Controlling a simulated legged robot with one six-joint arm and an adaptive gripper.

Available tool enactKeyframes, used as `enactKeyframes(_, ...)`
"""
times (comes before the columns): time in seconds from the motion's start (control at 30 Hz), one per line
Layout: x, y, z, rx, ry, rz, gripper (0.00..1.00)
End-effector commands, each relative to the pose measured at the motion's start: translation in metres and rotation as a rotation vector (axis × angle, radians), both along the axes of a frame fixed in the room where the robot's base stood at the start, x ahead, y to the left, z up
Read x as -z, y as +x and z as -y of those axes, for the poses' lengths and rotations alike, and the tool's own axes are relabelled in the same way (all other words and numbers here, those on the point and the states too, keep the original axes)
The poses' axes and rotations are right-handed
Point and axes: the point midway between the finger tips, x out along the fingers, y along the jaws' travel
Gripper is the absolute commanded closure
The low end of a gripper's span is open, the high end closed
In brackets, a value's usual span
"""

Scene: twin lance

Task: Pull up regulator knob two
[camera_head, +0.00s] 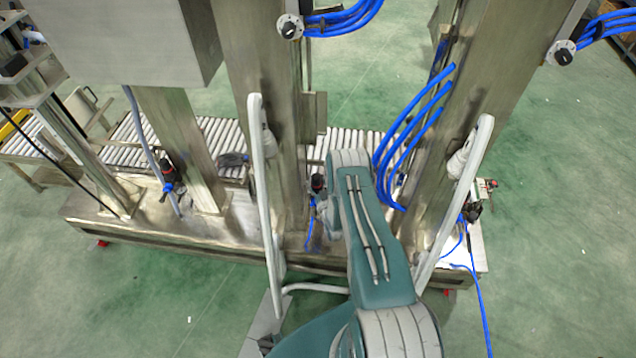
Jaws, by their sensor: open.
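No label shows which is number two; the middle one is second in the row. My teal arm reaches forward just right of the middle regulator. A small grey part of my wrist and gripper (327,213) shows at the arm's left side, close below the middle knob. The fingertips are mostly hidden, and I cannot tell whether they touch the regulator. My gripper is open.
Metal columns (262,70) rise on both sides of my arm. Pale handle bars (262,180) stand left and right of it. Blue hoses (412,120) loop close to its right. A roller conveyor (215,135) lies behind. Green floor (110,310) is clear in front.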

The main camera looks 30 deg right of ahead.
Motion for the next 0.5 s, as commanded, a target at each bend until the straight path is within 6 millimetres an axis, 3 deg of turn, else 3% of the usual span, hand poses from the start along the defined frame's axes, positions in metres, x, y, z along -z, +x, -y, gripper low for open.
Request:
enactKeyframes(0.27,0.0004,0.0025,0.0012,0.0,0.002,-0.001,0.31)
enactKeyframes(0.43,0.0006,0.0025,0.0018,0.0,0.002,-0.001,1.0)
enactKeyframes(0.5,0.0006,0.0026,0.0018,0.001,0.002,-0.001,1.0)
